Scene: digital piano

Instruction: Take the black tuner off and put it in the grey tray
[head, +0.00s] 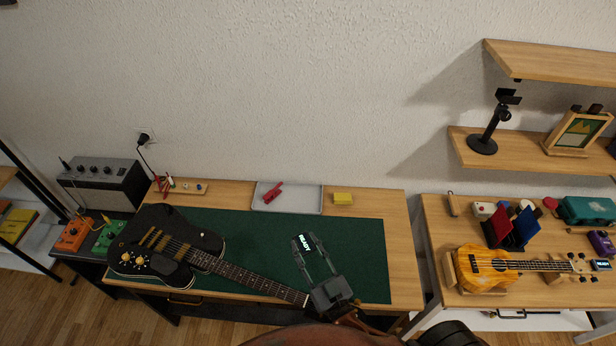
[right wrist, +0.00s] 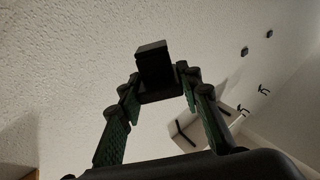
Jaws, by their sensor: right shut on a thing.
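The black tuner (head: 304,245), with a lit display, is held between the fingertips of my right gripper (head: 311,252). The grey tray (head: 262,206) is at the back of the table, left of and beyond the gripper. My left gripper is not in view.
A red tool (head: 273,192) lies in the tray. A yellow block (head: 343,198) sits right of it, and small items on a wooden strip (head: 187,187) to its left. The mat (head: 360,245) is bare around the gripper. A ukulele (head: 487,267) lies on the right table.

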